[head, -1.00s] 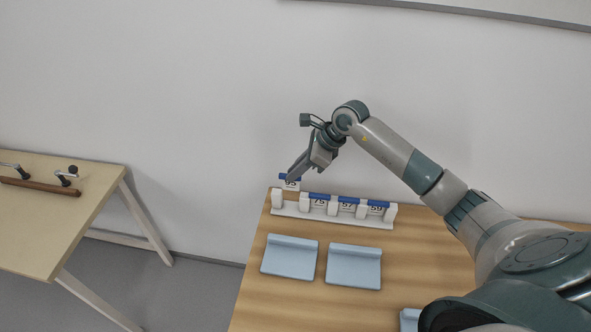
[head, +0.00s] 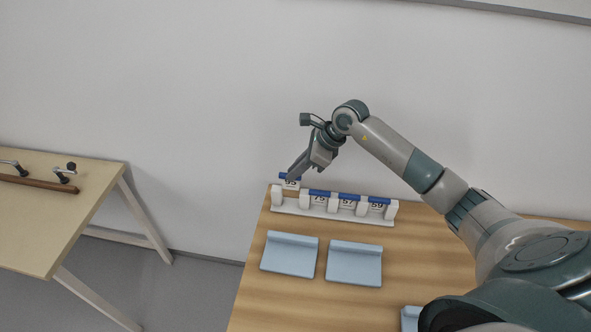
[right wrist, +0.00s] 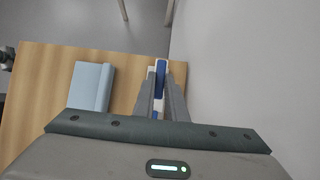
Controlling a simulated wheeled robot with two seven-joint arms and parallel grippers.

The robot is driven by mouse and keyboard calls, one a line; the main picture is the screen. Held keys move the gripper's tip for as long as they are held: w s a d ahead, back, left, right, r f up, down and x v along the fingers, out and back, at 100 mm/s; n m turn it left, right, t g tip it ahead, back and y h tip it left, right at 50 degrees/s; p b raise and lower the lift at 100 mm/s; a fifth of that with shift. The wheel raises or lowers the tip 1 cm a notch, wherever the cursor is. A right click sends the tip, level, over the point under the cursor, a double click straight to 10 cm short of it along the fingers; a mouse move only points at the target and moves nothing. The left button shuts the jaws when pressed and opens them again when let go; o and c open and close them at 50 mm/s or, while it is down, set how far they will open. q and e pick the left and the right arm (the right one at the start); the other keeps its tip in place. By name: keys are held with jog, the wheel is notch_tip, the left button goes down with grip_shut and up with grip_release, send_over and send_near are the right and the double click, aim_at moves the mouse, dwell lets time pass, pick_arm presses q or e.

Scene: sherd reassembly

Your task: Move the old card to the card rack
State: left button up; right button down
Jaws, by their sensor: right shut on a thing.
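My right gripper (head: 292,175) is shut on a white card with a blue top edge (head: 291,184), whose number looks like 95. The card is upright at the left end of the white card rack (head: 330,213), between its two leftmost posts. Its blue edge stands higher than those of the other cards; whether its bottom touches the rack is hidden. In the right wrist view the blue edge (right wrist: 160,75) shows between my fingers. Several other blue-topped cards, including one that reads 57 (head: 347,202), sit in the slots to the right. My left gripper is out of view.
Two light blue holders (head: 290,256) (head: 353,265) lie on the wooden table in front of the rack. A third (head: 409,318) is partly hidden by my right arm. The wall is close behind the rack. Another table (head: 85,220) with clamps stands left, across a gap.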

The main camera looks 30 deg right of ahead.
jog(key=shift+f+b, duration=0.45)
jog(key=shift+f, duration=0.15)
jog(key=shift+f, duration=0.15)
dwell(0.4)
jog(key=shift+f+b, duration=0.7)
jog(key=shift+b, duration=0.15)
jog(key=shift+f, duration=0.1)
